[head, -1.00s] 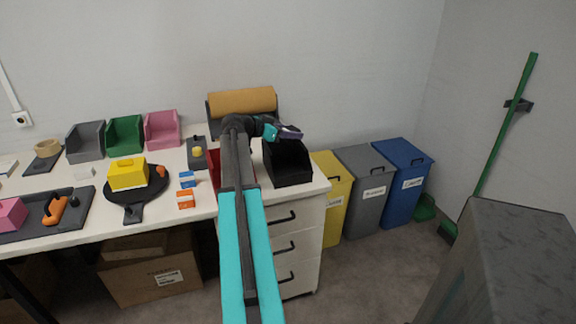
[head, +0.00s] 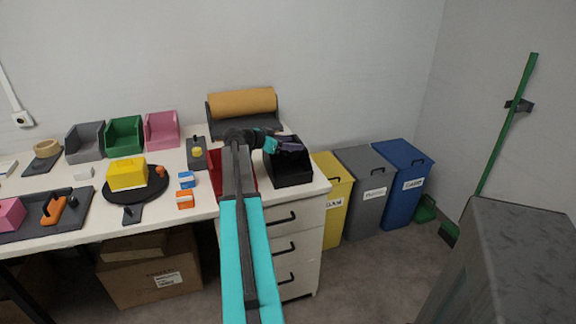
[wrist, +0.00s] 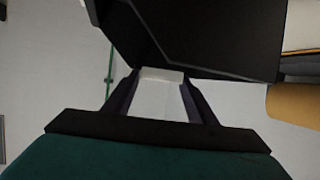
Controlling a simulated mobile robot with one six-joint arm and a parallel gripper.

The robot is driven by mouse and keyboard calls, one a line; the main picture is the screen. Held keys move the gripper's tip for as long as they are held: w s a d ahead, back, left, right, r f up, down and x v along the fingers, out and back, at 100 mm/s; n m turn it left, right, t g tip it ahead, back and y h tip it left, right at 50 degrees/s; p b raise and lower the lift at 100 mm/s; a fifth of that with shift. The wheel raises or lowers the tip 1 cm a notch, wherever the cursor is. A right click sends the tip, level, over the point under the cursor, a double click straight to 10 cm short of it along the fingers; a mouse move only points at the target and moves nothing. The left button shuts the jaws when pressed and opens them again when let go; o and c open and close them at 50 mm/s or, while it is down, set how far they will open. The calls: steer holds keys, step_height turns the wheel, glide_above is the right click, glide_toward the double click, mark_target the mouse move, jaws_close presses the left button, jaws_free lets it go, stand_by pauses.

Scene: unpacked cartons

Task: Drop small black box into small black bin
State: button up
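The small black bin (head: 291,174) stands on the right end of the white table, open at the top. My gripper (head: 296,147) is over the bin's opening in the head view. In the wrist view, the dark bin (wrist: 205,35) fills the upper part, just beyond the fingertips. I see no separate small black box. The inside of the bin is mostly hidden.
A brown roll (head: 242,102) stands behind my arm. A red bin (head: 218,165) is partly hidden beside the black bin. Yellow (head: 333,190), grey (head: 368,190) and blue (head: 404,185) waste bins stand right of the table. Grey, green and pink trays line the wall.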

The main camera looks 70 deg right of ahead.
steer(key=shift+o, duration=1)
steer(key=b+v, duration=0.1)
steer(key=v, duration=1.2)
steer(key=shift+a+r, duration=0.2)
steer(key=shift+a, duration=0.15)
steer(key=shift+w, duration=0.1)
